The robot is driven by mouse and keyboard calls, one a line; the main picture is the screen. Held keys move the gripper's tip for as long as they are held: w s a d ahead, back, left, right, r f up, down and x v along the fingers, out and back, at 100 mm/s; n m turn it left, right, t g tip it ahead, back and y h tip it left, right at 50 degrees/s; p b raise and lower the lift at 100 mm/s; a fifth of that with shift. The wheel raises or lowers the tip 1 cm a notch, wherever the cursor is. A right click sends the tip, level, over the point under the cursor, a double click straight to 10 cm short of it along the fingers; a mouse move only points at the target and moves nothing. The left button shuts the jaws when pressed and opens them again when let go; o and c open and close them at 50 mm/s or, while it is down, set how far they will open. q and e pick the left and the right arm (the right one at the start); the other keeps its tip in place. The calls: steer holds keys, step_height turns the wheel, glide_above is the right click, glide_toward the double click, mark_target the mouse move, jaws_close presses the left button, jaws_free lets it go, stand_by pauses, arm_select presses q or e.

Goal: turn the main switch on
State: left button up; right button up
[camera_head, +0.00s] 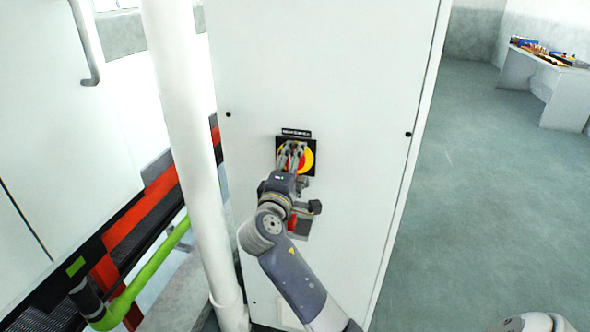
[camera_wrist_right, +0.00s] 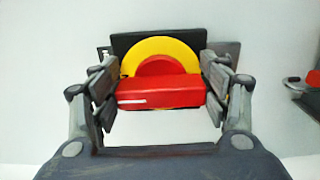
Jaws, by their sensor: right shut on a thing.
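The main switch (camera_head: 309,159) is on the white cabinet door, with a yellow disc on a black plate and a black label above it. In the right wrist view its red handle (camera_wrist_right: 160,92) lies level, with a white line at its left end, in front of the yellow disc (camera_wrist_right: 160,50). My right gripper (camera_head: 292,156) reaches up to the switch, its fingers shut on the red handle from both sides. It also shows in the right wrist view (camera_wrist_right: 160,88). The gripper hides part of the switch in the head view. My left gripper is not in view.
The white cabinet (camera_head: 330,60) fills the middle. A red-handled fitting (camera_head: 293,221) sits on it below the switch, close to my right wrist. A white pipe (camera_head: 190,150) stands left of the cabinet. The floor (camera_head: 480,190) at right is clear up to a table (camera_head: 550,80) with small items.

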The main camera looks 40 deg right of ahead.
stand_by(0.5)
steer(key=o, duration=1.1)
steer(key=shift+c, duration=0.2)
steer(key=v, duration=1.2)
